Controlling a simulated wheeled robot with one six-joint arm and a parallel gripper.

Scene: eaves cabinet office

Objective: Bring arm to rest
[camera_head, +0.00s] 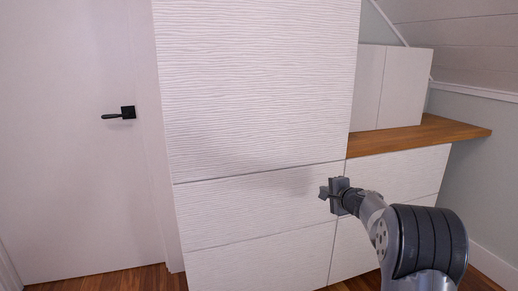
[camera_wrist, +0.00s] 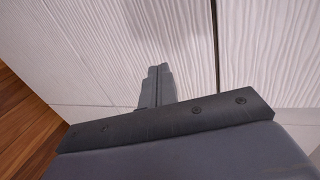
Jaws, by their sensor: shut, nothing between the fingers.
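My gripper (camera_head: 328,191) is shut and empty at the end of my arm. In the head view it is in front of the white cabinet's drawer fronts (camera_head: 262,205), near the vertical seam between the left and right columns. In the wrist view my gripper's closed fingers (camera_wrist: 158,85) point toward the white textured fronts (camera_wrist: 95,50). I cannot tell whether the fingertips touch the panel. My arm comes in from the lower right of the head view and is bent.
A tall white cabinet door (camera_head: 255,80) is above the drawers. A wooden counter (camera_head: 420,135) runs to the right, with small white cabinets (camera_head: 390,85) on it. A white door with a black handle (camera_head: 120,113) is at left. Wooden floor (camera_head: 120,280) lies below.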

